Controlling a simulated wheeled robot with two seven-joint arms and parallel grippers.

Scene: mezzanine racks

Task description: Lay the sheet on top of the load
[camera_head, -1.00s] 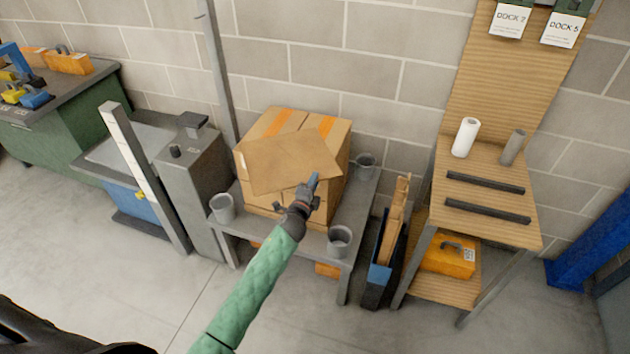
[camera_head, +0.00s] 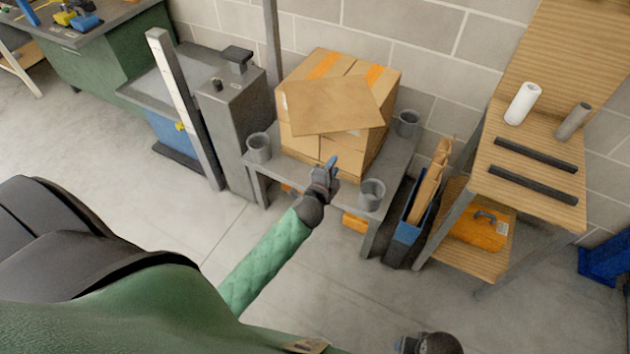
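The brown sheet (camera_head: 333,104) lies on top of the load, a stack of cardboard boxes (camera_head: 361,157) with orange tape. The sheet sits turned relative to the boxes, with its near edge reaching over their front. Box tops show behind and to the right of it. My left gripper (camera_head: 332,163) is in front of the load, below the sheet's near edge, and looks apart from the sheet. Its fingers overlap in this view, so I cannot tell whether they are open. A dark part of my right gripper (camera_head: 408,345) shows at the bottom edge, its fingers unclear.
The load stands on a grey table (camera_head: 290,177) with grey cups at its corners (camera_head: 371,194). A grey post cabinet (camera_head: 233,120) is at left. A blue bin (camera_head: 410,228) with cardboard pieces and a wooden bench (camera_head: 520,195) stand at right. Floor in front is clear.

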